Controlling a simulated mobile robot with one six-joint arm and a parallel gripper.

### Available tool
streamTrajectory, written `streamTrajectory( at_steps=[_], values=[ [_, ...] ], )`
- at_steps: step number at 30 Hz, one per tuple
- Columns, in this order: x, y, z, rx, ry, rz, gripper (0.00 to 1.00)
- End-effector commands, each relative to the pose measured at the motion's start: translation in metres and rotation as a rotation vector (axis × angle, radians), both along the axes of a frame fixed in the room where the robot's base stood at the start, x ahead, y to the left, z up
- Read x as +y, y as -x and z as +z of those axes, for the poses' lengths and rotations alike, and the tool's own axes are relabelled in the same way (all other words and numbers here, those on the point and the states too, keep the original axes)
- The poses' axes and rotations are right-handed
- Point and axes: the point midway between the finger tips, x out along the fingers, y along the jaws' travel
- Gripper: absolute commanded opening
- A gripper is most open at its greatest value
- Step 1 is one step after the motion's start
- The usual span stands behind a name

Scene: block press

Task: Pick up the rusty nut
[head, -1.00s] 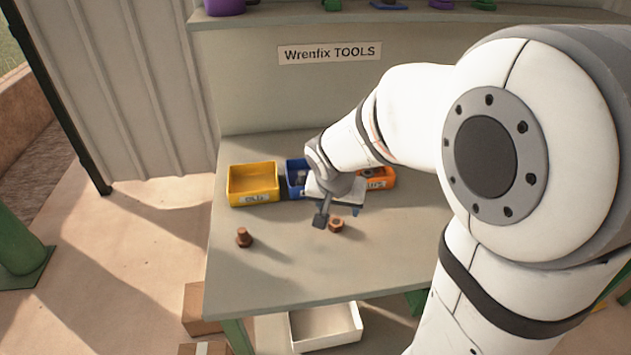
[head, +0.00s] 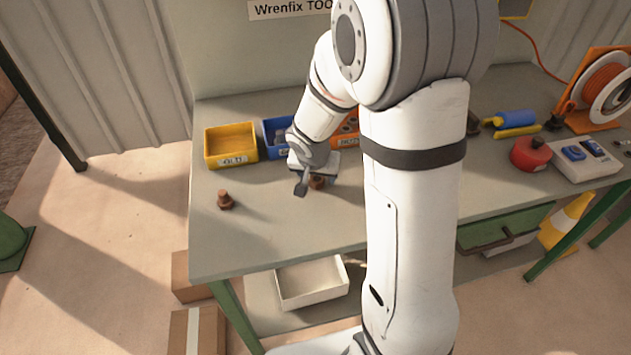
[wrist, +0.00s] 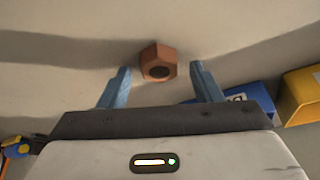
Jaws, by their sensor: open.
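The rusty nut (head: 317,182) lies on the workbench, close to my gripper (head: 308,188) and partly covered by it in the head view. In the wrist view the nut (wrist: 158,62), a reddish-brown hexagon with a dark hole, sits centred just beyond the tips of my two blue fingers (wrist: 160,72). The fingers are apart, with clear space between them. I see no contact with the nut. In the head view only one dark finger shows clearly.
A rusty bolt (head: 225,201) stands at the left of the workbench (head: 260,235). Behind are a yellow bin (head: 231,140), a blue bin (head: 272,128) and an orange bin (head: 346,143). A red round object (head: 530,153) and a box with blue switches (head: 583,160) are at the right.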

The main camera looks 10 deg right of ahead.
Motion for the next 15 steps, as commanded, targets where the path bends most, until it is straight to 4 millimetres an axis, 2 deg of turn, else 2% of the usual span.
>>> streamTrajectory(
  at_steps=[4,15],
  values=[
    [0.0002,0.0000,0.0004,0.000,0.000,0.000,0.57],
    [0.0005,0.0001,0.0006,0.000,0.000,0.001,0.27]
  ],
)
